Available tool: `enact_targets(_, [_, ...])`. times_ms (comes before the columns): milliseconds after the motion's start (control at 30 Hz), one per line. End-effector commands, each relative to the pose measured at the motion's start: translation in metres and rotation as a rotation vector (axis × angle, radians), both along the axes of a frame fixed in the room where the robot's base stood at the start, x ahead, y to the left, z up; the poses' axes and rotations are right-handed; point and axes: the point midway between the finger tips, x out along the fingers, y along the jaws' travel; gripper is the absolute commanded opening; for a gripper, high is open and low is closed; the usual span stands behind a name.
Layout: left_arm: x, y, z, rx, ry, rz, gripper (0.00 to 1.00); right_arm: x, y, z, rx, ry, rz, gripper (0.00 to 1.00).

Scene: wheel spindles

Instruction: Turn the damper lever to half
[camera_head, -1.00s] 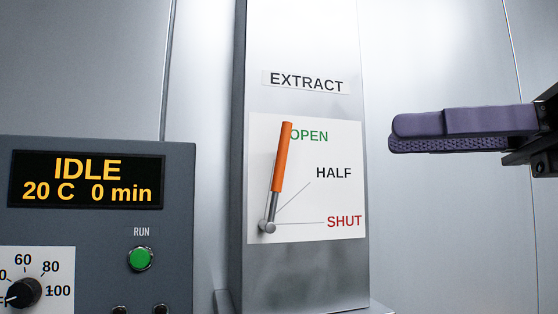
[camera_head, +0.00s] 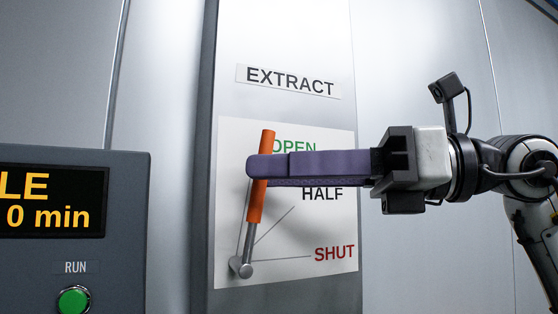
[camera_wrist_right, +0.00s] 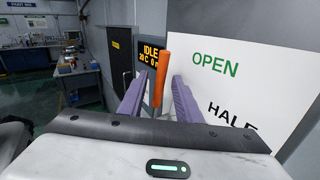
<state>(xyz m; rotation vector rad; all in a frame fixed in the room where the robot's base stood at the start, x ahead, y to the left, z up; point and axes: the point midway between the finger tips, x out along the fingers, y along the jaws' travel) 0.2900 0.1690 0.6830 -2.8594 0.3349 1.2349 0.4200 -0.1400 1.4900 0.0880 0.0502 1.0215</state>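The damper lever has an orange handle (camera_head: 256,206) on a grey rod and pivot at the lower left of a white plate (camera_head: 285,282). The gripper is open around the handle. My left gripper is not in view.
HALF (camera_head: 322,194) and SHUT (camera_head: 334,254) labels lie on the plate, with lines from the pivot. An EXTRACT label (camera_head: 290,81) is above. A grey control panel (camera_head: 125,215) with a display and green RUN button (camera_head: 73,300) stands at left.

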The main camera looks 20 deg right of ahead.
Motion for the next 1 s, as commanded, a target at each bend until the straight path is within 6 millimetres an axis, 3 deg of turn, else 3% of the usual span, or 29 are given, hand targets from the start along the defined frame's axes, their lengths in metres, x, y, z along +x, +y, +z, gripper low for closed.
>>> enact_targets(333, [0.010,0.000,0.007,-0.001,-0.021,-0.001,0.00,0.003,0.005,0.000,0.000,-0.001,0.001,0.31])
enact_targets(533, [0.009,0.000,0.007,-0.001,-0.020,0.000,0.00,0.002,0.005,0.000,0.000,-0.001,0.000,0.00])
enact_targets(833, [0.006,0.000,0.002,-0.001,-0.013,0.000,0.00,0.002,0.003,-0.002,0.006,-0.001,-0.003,0.00])
enact_targets(1000, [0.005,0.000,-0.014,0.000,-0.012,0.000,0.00,0.000,-0.008,-0.008,0.050,0.000,-0.018,0.00])
